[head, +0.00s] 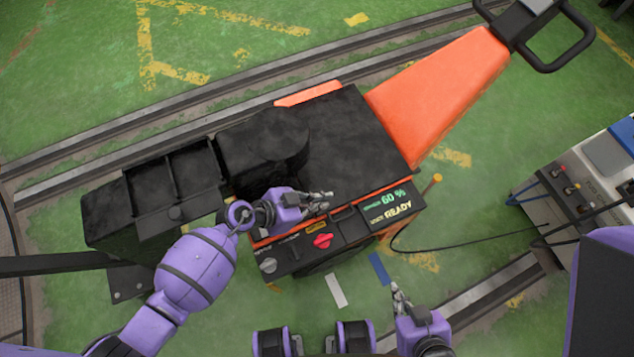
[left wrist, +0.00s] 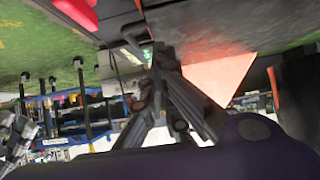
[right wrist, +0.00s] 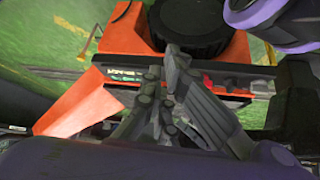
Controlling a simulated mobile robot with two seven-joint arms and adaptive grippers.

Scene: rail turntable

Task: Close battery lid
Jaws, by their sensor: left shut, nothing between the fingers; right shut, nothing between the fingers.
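The battery lid appears to be the broad black panel (head: 350,130) on top of the orange machine in the head view. It looks flat there, but I cannot tell whether it is fully down. My left gripper (head: 328,197) is shut and empty, over the panel's front edge just behind the control panel (head: 345,228). Its fingers also show in the left wrist view (left wrist: 160,62), with a dark surface close above them. My right gripper (head: 398,288) is shut and empty, in front of the machine and apart from it. Its fingers show in the right wrist view (right wrist: 170,55).
The control panel has a red knob (head: 323,241) and a display reading 60 % and READY. An orange tiller (head: 440,85) extends back right. A grey charger box (head: 560,180) with a black cable stands at right. Rails (head: 90,135) cross the green floor.

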